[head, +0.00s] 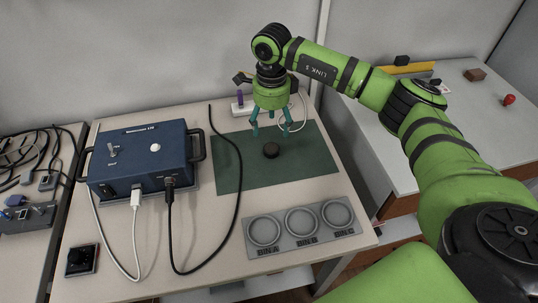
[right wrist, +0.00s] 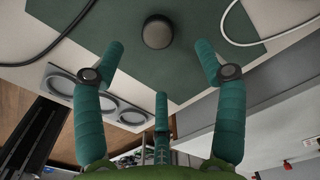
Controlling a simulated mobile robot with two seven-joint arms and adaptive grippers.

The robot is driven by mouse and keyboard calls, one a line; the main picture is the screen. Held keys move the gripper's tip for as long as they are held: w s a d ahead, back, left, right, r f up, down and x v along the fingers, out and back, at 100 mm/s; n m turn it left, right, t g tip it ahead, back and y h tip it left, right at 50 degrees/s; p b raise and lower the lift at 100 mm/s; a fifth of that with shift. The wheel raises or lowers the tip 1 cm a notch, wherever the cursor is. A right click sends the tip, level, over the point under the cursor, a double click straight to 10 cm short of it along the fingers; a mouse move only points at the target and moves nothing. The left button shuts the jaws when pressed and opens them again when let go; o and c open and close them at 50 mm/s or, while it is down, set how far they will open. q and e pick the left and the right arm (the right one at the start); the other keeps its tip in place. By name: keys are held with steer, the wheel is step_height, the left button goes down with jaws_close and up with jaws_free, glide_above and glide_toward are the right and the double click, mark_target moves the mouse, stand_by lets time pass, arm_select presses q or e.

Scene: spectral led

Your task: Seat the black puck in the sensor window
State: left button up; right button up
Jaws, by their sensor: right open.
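The black puck (head: 270,151) lies on the dark green mat (head: 308,165), near its middle. It also shows in the right wrist view (right wrist: 157,32), at the top centre, dark and round. My right gripper (head: 272,130) hangs over the mat, with its three teal fingers spread and empty. The puck is apart from the fingers and shows below them in the head view. A blue instrument box (head: 140,168) with a white round spot (head: 155,147) on its top stands left of the mat. I cannot tell whether that spot is the sensor window. My left gripper is out of view.
A grey tray with three round bins (head: 301,222) lies in front of the mat. A black cable (head: 229,225) and a white cable (head: 137,243) run from the box. A small black device (head: 82,260) sits front left. A power strip (head: 243,108) stands behind the mat.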

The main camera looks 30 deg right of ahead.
mark_target(271, 148)
step_height(271, 148, down, 3)
steer(key=shift+r, duration=0.1)
steer(key=f, duration=0.1)
steer(key=f+p, duration=0.1)
steer(key=f, duration=0.2)
steer(key=shift+s+a+f, duration=0.15)
steer(key=shift+s+f, duration=0.05)
steer(key=shift+s, duration=0.05)
steer(key=shift+w+f, duration=0.1)
steer(key=shift+f, duration=0.5)
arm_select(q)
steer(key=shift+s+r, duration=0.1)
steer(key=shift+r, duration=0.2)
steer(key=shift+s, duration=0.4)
arm_select(e)
steer(key=c, duration=1.2)
